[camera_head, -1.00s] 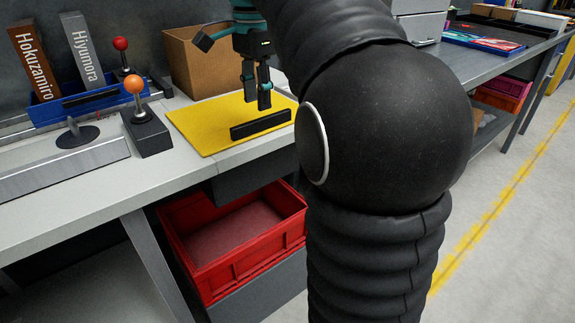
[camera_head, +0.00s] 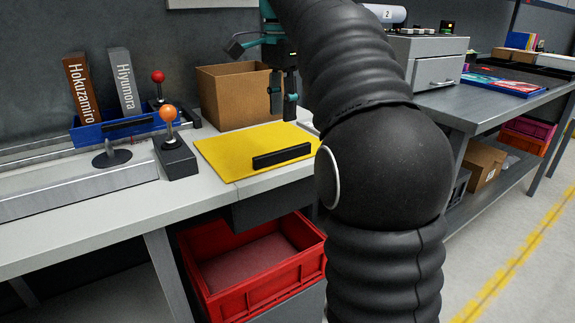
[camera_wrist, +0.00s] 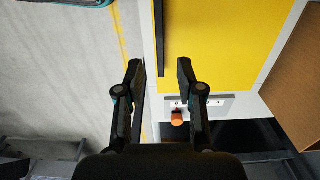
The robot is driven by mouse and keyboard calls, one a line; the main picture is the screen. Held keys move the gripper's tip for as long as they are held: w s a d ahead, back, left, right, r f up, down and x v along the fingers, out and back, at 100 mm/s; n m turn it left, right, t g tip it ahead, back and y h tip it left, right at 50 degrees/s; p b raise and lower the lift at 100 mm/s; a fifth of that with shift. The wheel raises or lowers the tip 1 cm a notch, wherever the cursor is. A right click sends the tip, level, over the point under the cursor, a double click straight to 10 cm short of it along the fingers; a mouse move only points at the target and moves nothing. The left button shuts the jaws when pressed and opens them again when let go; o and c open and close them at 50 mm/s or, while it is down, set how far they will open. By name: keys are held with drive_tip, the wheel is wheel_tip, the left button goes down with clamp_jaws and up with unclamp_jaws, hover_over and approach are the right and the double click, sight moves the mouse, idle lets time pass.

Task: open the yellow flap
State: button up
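The yellow flap (camera_head: 235,157) lies flat and closed on the grey workbench, with a black bar handle (camera_head: 281,156) along its front edge. In the wrist view the flap (camera_wrist: 220,35) fills the upper right, and the handle (camera_wrist: 159,40) runs along its left edge. My gripper (camera_head: 283,108) is above the flap, apart from the handle and pointing down. In the wrist view my gripper (camera_wrist: 159,68) is open and empty. The near end of the handle shows between its two fingertips, but the fingers do not touch it. My arm hides the right side of the bench.
An orange-knobbed lever (camera_head: 169,125) stands left of the flap. A cardboard box (camera_head: 228,97) stands behind it. A blue holder (camera_head: 125,128) with upright books is at the left. A red crate (camera_head: 255,265) sits below the bench. An orange knob (camera_wrist: 179,118) shows in the wrist view.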

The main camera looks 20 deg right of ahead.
wheel_tip(320, 180, up, 5)
drive_tip(key=p, duration=0.2)
drive_tip(key=s+a+f+n+t, duration=0.3)
drive_tip(key=s+f+n, duration=0.6)
drive_tip(key=s+f, duration=0.3)
drive_tip(key=shift+s+a+f+n, duration=0.2)
drive_tip(key=shift+s+a+n, duration=0.1)
drive_tip(key=shift+s+a, duration=0.2)
idle(0.3)
